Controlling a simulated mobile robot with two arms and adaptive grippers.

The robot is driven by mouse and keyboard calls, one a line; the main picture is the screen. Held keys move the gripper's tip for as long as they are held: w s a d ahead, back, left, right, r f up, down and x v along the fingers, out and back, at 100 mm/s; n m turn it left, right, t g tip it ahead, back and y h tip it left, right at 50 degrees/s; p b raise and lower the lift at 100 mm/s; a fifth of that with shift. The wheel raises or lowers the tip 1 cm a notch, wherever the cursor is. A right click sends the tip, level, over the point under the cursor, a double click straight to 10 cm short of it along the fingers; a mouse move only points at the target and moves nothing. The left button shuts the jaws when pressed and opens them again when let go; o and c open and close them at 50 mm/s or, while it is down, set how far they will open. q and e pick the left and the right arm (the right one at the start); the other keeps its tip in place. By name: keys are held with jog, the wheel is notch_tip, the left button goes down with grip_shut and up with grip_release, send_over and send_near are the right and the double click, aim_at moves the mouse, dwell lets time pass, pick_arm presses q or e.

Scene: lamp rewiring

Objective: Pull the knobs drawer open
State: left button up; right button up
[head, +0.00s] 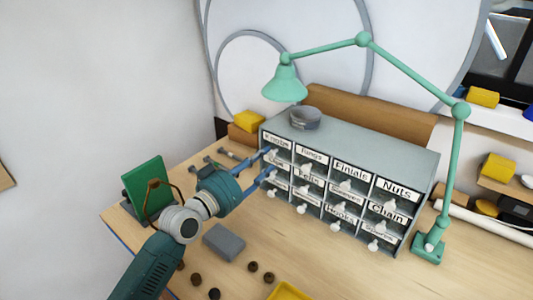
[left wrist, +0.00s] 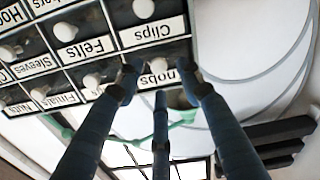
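The grey drawer cabinet (head: 372,150) stands on the wooden table with rows of labelled drawers, each with a white knob. The Knobs drawer (head: 277,141) is at the top left and looks shut. In the left wrist view its label (left wrist: 158,77) is partly covered by my fingers and only "nobs" reads. My left gripper (head: 269,163) reaches the cabinet's left column. In the left wrist view its blue fingers (left wrist: 159,76) are spread around the Knobs drawer's front, with its pale knob partly hidden between them. I cannot tell whether they touch it. My right gripper is out of view.
The Clips drawer (left wrist: 152,31) is directly below the Knobs drawer. A green lamp (head: 362,40) arches over the cabinet, and a grey bowl (head: 305,118) sits on top. A grey block (head: 223,242), dark round pieces and a yellow tray (head: 288,291) lie in front.

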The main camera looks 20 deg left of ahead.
pick_arm(q)
jog(key=shift+x, duration=1.45)
